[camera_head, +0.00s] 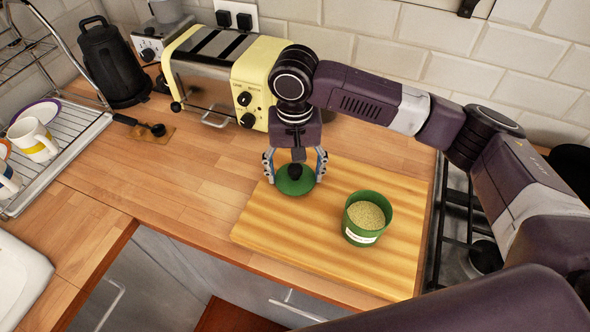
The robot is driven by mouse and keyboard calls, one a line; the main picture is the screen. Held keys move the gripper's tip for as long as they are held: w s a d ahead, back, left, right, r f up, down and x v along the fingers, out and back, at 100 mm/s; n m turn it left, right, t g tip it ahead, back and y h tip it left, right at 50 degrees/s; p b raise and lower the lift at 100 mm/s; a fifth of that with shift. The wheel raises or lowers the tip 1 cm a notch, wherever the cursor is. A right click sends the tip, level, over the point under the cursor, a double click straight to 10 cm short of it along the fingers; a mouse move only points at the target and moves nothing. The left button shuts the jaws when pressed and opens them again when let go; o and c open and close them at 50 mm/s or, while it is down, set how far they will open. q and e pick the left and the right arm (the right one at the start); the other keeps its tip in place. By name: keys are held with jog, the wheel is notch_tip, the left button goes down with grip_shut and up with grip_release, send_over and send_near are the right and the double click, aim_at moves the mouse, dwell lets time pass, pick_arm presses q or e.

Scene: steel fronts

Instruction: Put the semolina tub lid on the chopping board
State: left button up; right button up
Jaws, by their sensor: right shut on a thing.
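The semolina tub (366,224) is green with a white label. It stands upright and uncovered on the chopping board, with pale grains showing inside. The green lid (294,187), with a dark knob, is at the board's back left part. My right gripper (295,170) points down over the lid and is shut on it, its fingers on either side of the knob. I cannot tell whether the lid touches the board. The chopping board (300,238) is light wood and lies flat on the counter. My left gripper is not in view.
A yellow toaster (250,85) stands behind the gripper. A dark kettle (112,65) and a dish rack (70,130) with mugs are at the left. A hob (458,225) adjoins the board's right side. Counter left of the board is clear.

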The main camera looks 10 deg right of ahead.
aim_at(295, 168)
jog(key=shift+f, duration=0.1)
jog(key=o, duration=1.4)
jog(key=shift+r, duration=0.3)
notch_tip(295, 168, up, 12)
jog(key=shift+f+b, duration=0.15)
jog(key=shift+b, duration=0.65)
jog(key=shift+f, duration=0.1)
